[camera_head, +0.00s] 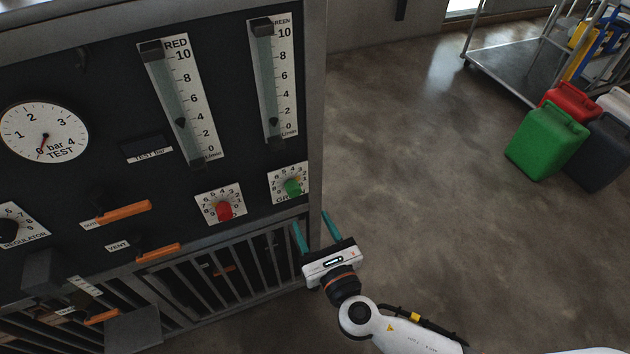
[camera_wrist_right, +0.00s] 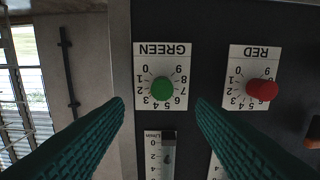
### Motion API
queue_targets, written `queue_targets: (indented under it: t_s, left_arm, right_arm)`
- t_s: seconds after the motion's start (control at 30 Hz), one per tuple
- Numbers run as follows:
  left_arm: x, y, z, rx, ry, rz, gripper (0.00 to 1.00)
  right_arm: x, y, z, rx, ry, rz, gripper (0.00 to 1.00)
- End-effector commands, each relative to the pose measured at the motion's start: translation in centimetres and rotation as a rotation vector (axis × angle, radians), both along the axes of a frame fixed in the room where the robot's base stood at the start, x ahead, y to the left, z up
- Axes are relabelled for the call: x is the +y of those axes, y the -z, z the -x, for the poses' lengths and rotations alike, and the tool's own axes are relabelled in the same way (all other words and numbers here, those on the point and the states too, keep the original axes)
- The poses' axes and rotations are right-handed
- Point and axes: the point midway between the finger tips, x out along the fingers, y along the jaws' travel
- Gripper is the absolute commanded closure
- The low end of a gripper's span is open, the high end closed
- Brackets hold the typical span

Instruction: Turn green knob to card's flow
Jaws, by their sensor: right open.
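The green knob (camera_head: 292,186) sits on its numbered white dial (camera_head: 277,181) at the lower right of the dark panel. In the right wrist view, which shows the panel upside down, the green knob (camera_wrist_right: 162,89) appears between my fingertips. My right gripper (camera_head: 312,226) is open and empty, in front of and below the knob, apart from it. Its teal fingers (camera_wrist_right: 160,103) point toward the panel. The green flow tube (camera_head: 266,80) has its dark float near the bottom of the scale. I cannot make out a card with a flow value. My left gripper is out of view.
The red knob (camera_head: 224,211) is left of the green one, under the red flow tube (camera_head: 172,100). Orange levers (camera_head: 124,212) and a test gauge (camera_head: 44,132) are further left. Jerrycans (camera_head: 548,140) and a metal cart (camera_head: 515,68) stand right; the floor between is clear.

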Motion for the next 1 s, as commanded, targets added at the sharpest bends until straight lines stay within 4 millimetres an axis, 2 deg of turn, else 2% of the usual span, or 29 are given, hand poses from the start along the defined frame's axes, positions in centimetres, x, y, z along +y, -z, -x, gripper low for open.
queue_targets:
  t_s: [0.17,0.3,0.4,0.57,0.77,1.0]
  left_arm:
    - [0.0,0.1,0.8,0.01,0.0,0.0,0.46]
    - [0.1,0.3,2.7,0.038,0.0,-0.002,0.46]
    - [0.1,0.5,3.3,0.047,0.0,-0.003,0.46]
    - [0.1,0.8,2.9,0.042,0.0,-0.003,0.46]
    - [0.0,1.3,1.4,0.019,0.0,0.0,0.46]
    - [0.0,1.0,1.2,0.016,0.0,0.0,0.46]
  right_arm:
    - [0.4,-0.1,-0.8,0.005,-0.002,-0.016,0.49]
    - [1.0,-0.1,-2.5,0.003,-0.002,-0.016,0.49]
    - [1.4,0.0,-3.9,0.002,-0.001,-0.014,0.49]
    - [2.1,0.0,-6.1,0.002,-0.002,-0.013,0.49]
    - [3.0,0.0,-8.7,0.002,-0.002,-0.013,0.49]
    - [3.0,0.0,-9.0,0.005,-0.002,-0.012,0.49]
